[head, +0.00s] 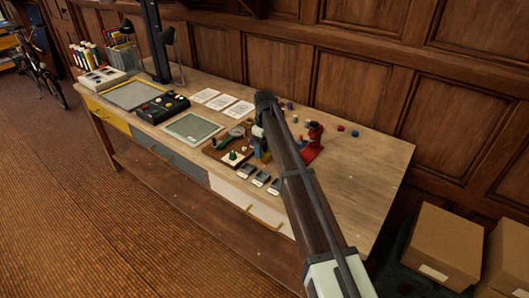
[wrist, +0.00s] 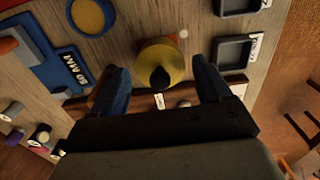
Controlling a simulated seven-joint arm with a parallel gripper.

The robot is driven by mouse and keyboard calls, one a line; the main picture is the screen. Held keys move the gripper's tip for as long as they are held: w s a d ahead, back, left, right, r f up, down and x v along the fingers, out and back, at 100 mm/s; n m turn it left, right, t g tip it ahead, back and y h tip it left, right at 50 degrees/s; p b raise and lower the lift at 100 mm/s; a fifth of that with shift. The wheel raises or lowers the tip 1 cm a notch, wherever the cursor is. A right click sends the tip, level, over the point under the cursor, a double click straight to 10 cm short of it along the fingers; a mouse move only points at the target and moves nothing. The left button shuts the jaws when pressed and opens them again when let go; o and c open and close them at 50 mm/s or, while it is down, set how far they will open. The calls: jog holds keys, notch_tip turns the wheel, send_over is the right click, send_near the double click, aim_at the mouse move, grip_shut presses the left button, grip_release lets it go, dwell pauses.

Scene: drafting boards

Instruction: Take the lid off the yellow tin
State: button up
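The yellow tin (wrist: 152,60) shows in the wrist view from above as a round yellow shape with a black knob (wrist: 160,77) on top. The knob appears to belong to its lid, and the lid's edge is hard to make out. My gripper (wrist: 158,68) is open, with one finger to the left of the tin and one to the right. Gaps show between the fingers and the tin, and nothing is held. In the head view my gripper (head: 259,135) is down over the bench, and I cannot make out the tin clearly there.
In the wrist view, a blue holder (wrist: 68,68) marked "50 MM" lies left and dark labelled trays (wrist: 234,52) lie right. In the head view, a red stand (head: 313,142) is right of my gripper. The bench's right end (head: 365,165) is clear.

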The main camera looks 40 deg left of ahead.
aim_at(265, 146)
jog(key=c, duration=0.8)
notch_tip(265, 146, up, 9)
jog(key=shift+s+d+r, duration=0.1)
jog(key=shift+d+r, duration=0.1)
jog(key=shift+d, duration=0.05)
jog(key=d+f, duration=0.2)
jog(key=s+d+f, duration=0.1)
jog(key=d+f, duration=0.1)
jog(key=f, duration=0.1)
jog(key=d+f, duration=0.2)
jog(key=shift+s+d+f, duration=0.15)
jog(key=shift+s+f, duration=0.2)
jog(key=shift+s, duration=0.05)
jog(key=shift+f, duration=2.2)
